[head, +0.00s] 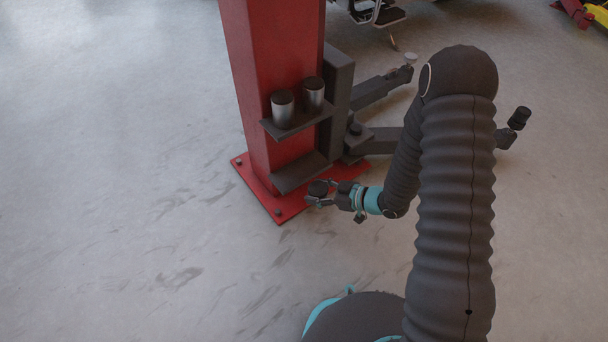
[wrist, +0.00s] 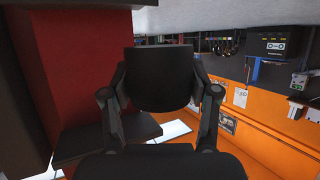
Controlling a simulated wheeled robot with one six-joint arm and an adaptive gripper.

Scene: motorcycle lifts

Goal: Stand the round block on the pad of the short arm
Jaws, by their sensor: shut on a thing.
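My gripper (head: 321,195) is shut on a dark round block (head: 318,187), held in front of the red post near its lower shelf. In the wrist view the black block (wrist: 160,78) fills the space between the two fingers. Two lift arms leave the post's foot. The rear arm (head: 375,90) looks shorter and ends in a small pale pad (head: 410,58) with nothing on it. The other arm (head: 380,141) runs right, partly hidden behind my arm, and carries a black round piece (head: 519,116) at its end.
The red post (head: 262,90) stands on a red base plate (head: 283,208). An upper shelf (head: 290,128) holds two silver cylinders with dark tops (head: 283,110). The lower shelf (head: 300,173) is empty and close to my gripper. The floor to the left is clear.

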